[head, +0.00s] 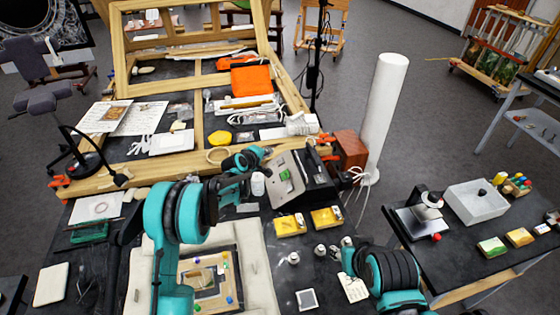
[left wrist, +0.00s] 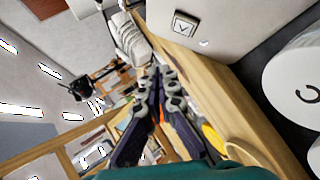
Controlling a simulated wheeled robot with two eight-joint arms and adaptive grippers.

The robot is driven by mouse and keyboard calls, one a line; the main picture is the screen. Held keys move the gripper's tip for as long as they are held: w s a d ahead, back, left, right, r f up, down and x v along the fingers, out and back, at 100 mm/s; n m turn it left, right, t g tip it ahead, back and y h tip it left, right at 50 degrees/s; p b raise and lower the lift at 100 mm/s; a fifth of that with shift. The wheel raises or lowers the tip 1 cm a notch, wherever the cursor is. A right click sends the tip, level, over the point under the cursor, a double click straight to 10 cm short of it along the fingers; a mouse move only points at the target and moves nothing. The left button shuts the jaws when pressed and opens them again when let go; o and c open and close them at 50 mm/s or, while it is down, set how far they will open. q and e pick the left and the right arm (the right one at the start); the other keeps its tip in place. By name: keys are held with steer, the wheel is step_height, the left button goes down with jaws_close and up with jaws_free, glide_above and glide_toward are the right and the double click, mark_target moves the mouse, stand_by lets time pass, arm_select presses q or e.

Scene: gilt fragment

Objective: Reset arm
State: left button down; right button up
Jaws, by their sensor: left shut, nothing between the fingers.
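My left arm (head: 178,212), teal and black, reaches up from the bottom left over the bench. Its gripper (head: 264,152) is beside the grey-faced black device, above the wooden frame's near edge. In the left wrist view the two dark fingers of my left gripper (left wrist: 160,78) are together, with nothing between them. My right arm (head: 390,270) shows at the bottom right, folded low by the bench edge. Its fingers are not visible.
The black device (head: 312,178) stands close to the right of my left gripper. A tall white roll (head: 384,100) stands behind it. Yellow boxes (head: 290,225) and small jars lie in front.

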arm_select(q)
steer(key=shift+a+r, duration=0.1)
steer(key=shift+r, duration=0.1)
stand_by(0.3)
steer(key=s+a+r+m+g+y+b, duration=0.1)
steer(key=s+a+r+m, duration=0.2)
steer(key=s, duration=0.4)
steer(key=s+a+r+m+y+b, duration=0.1)
steer(key=s+a+r, duration=0.1)
steer(key=s+r, duration=0.4)
steer(key=s+a+r+m+g+y+b, duration=0.1)
steer(key=s+a+r, duration=0.2)
steer(key=s, duration=0.5)
steer(key=s+a+f+m+y+b, duration=0.1)
steer(key=s+a+f, duration=0.1)
steer(key=s, duration=0.7)
steer(key=s+a+f+m+g+y, duration=0.1)
steer(key=s+a+f+m, duration=0.1)
steer(key=s, duration=0.7)
steer(key=s+a+f+m+y+b, duration=0.1)
steer(key=s+a+f+m, duration=0.1)
steer(key=s, duration=0.7)
steer(key=a+f, duration=0.1)
steer(key=a, duration=0.1)
steer(key=shift+s+a+f+g+b, duration=0.2)
steer(key=shift+s+a+g+b, duration=0.1)
steer(key=shift+s+g+b, duration=0.1)
